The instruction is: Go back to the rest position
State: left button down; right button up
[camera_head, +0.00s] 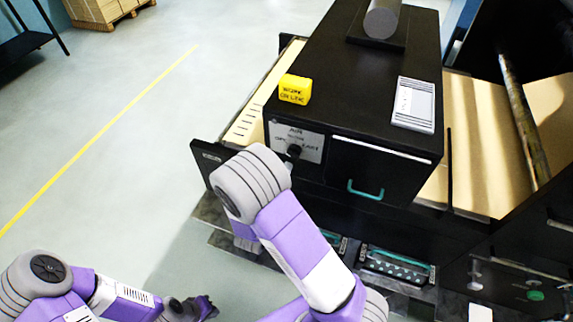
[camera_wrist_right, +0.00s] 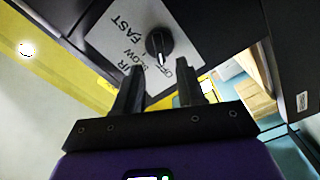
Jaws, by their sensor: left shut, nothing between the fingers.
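My left gripper (camera_head: 207,308) is at the bottom left of the head view, low over the floor and away from the machine; it is shut and empty. My right arm reaches up to the machine's front, and its gripper is hidden behind my own wrist in the head view. In the right wrist view my right gripper (camera_wrist_right: 158,75) has its two fingers apart with nothing between them. The black knob (camera_wrist_right: 158,44) on the labelled plate is just beyond the fingertips; it also shows in the head view (camera_head: 294,151). I cannot tell whether a finger touches it.
The black machine (camera_head: 350,110) fills the right side, with a yellow sign (camera_head: 295,89) and a white card (camera_head: 414,104) on top. A green handle (camera_head: 365,190) sticks out below. The floor (camera_head: 110,130) at left is clear.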

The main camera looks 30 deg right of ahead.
jog(key=shift+v, duration=1.05)
jog(key=shift+f, duration=0.1)
jog(key=s+a+f+m+g+y+b, duration=0.1)
jog(key=a+f+g+y+b, duration=0.2)
jog(key=f, duration=0.6)
jog(key=s+f+m+y+b, duration=0.15)
jog(key=f+y, duration=0.25)
jog(key=f, duration=0.6)
jog(key=s+a+f+g+y+b, duration=0.2)
jog(key=f+y+b, duration=0.15)
jog(key=f, duration=0.55)
jog(key=s+a+f+m+g+y+b, duration=0.2)
jog(key=s+a+f+g+y+b, duration=0.2)
jog(key=s, duration=0.8)
jog(key=a+f+g+y, duration=0.2)
jog(key=a+f+y, duration=0.1)
jog(key=a+f, duration=0.1)
jog(key=shift+s+a+f, duration=0.2)
jog(key=shift+f, duration=0.65)
jog(key=shift+m, duration=0.25)
